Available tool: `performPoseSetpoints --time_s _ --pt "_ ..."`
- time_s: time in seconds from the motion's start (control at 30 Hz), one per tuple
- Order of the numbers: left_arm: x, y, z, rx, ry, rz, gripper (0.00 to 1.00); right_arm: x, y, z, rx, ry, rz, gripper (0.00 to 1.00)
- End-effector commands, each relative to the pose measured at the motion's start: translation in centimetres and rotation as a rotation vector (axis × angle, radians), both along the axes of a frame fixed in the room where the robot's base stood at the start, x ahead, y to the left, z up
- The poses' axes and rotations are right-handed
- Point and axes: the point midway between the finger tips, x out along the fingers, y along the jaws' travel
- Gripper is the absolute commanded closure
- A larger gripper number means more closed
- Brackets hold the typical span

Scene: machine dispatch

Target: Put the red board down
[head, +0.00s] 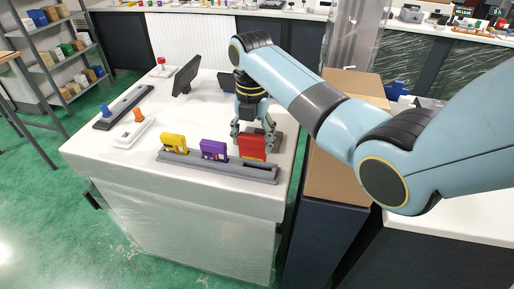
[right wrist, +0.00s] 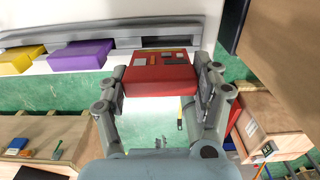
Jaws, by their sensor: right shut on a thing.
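The red board (head: 252,148) is held by my right gripper (head: 254,130), at the right end of the grey rack (head: 220,170) on the white table. In the right wrist view the red board (right wrist: 160,75) sits between the two fingers of the gripper (right wrist: 162,92), which touch its sides. There an open dark slot shows in the rack (right wrist: 130,42) just beyond the board. I cannot tell whether the board's lower edge touches the rack. A purple board (head: 213,150) and a yellow board (head: 174,142) stand in the rack to the left. My left gripper is not in view.
A white switch base with an orange knob (head: 138,114) and a dark bar with a blue knob (head: 105,110) lie at the table's left. A dark tilted screen (head: 187,75) stands behind. A cardboard box (head: 335,180) stands right of the table.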

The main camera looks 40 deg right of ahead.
Motion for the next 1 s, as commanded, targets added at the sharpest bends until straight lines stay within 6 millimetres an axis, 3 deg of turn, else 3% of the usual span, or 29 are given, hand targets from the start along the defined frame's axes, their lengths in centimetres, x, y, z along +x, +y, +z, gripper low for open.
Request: performPoseSetpoints --time_s 0.17,0.3,0.47,0.8,0.83,1.0 --pt "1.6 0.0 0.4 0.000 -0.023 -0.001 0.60 -0.7 -1.0 -1.0 0.001 0.001 -0.001 0.66" --pt "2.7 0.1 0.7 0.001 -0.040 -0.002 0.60 -0.8 -1.0 -3.1 0.001 0.003 0.000 0.66" --pt "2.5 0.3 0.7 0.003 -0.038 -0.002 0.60 -0.7 -1.0 -4.7 0.001 0.001 0.000 0.66" --pt "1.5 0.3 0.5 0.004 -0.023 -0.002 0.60 -0.6 -1.0 -5.1 0.001 -0.001 0.000 0.66" --pt "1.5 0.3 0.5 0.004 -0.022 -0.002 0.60 -0.6 -1.0 -5.0 0.001 -0.001 0.000 0.30" --pt "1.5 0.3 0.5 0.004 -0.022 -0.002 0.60 -0.7 -1.0 -5.0 0.001 -0.001 0.000 0.09"
